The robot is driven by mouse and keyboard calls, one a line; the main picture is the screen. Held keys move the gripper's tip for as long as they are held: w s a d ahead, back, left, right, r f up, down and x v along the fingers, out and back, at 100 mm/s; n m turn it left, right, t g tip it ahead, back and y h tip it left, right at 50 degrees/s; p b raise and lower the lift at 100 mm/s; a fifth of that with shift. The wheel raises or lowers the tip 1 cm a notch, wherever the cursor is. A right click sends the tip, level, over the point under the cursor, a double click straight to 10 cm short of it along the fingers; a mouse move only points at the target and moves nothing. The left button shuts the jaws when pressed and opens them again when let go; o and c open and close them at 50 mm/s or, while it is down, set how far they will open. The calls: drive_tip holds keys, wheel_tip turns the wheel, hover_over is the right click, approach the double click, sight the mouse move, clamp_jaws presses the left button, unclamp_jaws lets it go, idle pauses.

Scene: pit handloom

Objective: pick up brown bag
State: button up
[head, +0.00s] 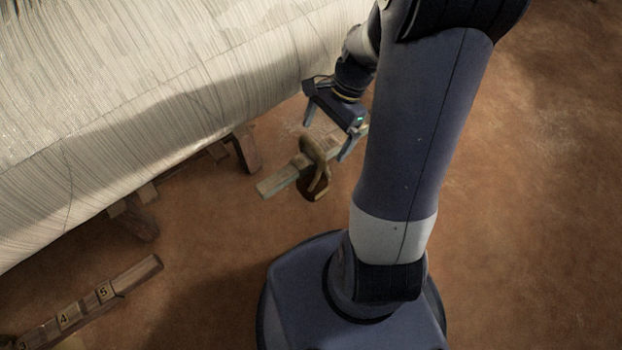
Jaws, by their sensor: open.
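A small brown bag (314,187), dark with a lighter tan loop or strap, is at the middle of the head view. It is against a pale wooden bar (277,183); I cannot tell whether it hangs from the bar or leans on it. My gripper (325,140) is open and empty, just above and slightly right of the bag in the picture. Its two fingers point down towards the bar and bag, and look apart from the bag. Part of the bar is hidden behind my gripper.
A wide sheet of pale warp threads (150,90) fills the upper left, with wooden loom supports (245,150) below its edge. A numbered wooden rail (130,278) lies at the lower left. The earthen floor (540,200) at right is clear.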

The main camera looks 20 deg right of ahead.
sight(310, 155)
drive_tip(key=shift+s+a, duration=0.2)
drive_tip(key=shift+a, duration=0.35)
drive_tip(key=shift+s+a, duration=0.15)
drive_tip(key=shift+a, duration=0.35)
drive_tip(key=b+x, duration=0.2)
drive_tip(key=x, duration=0.3)
drive_tip(key=shift+a, duration=0.2)
drive_tip(key=c, duration=1.7)
drive_tip(key=shift+c, duration=0.2)
drive_tip(key=shift+r, duration=0.1)
